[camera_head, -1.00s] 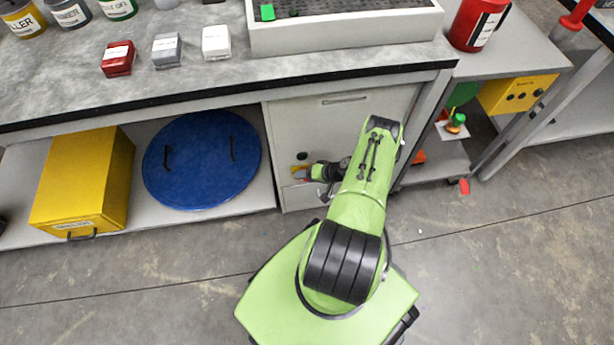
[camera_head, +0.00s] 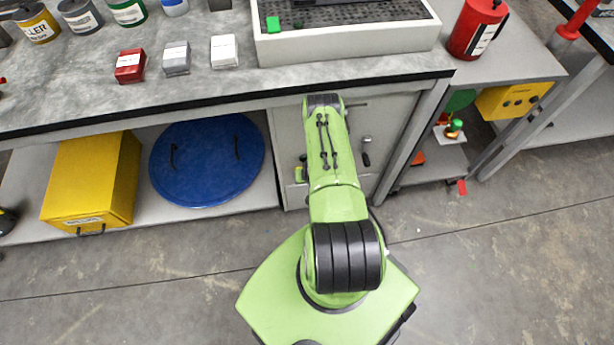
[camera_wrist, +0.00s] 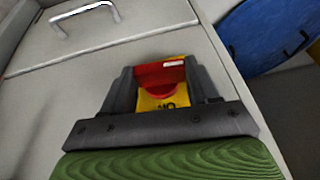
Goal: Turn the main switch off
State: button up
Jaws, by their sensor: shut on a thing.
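The main switch shows in the wrist view as a red handle (camera_wrist: 160,75) on a yellow plate (camera_wrist: 172,101), set on a grey cabinet front. Upside-down dark lettering on the plate seems to read "ON". My gripper (camera_wrist: 163,84) has one dark finger on each side of the red handle and is shut on it. The fingers cover the sides of the handle and part of the plate. In the head view my own green arm hides the gripper's grip and most of the switch.
A metal drawer handle (camera_wrist: 85,20) is near the switch. A blue round lid (camera_head: 207,160) and a yellow box (camera_head: 93,180) sit on the lower shelf to the left. The worktop (camera_head: 190,95) overhangs the cabinet. The floor in front is clear.

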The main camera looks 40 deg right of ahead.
jog(key=shift+g+h, duration=0.3)
jog(key=shift+h, duration=0.2)
jog(key=o, duration=1.1)
jog(key=shift+c, duration=0.2)
jog(key=p+v, duration=0.5)
jog(key=v, duration=1)
jog(key=shift+r+p, duration=0.35)
jog(key=shift+p, duration=0.05)
jog(key=shift+s, duration=0.1)
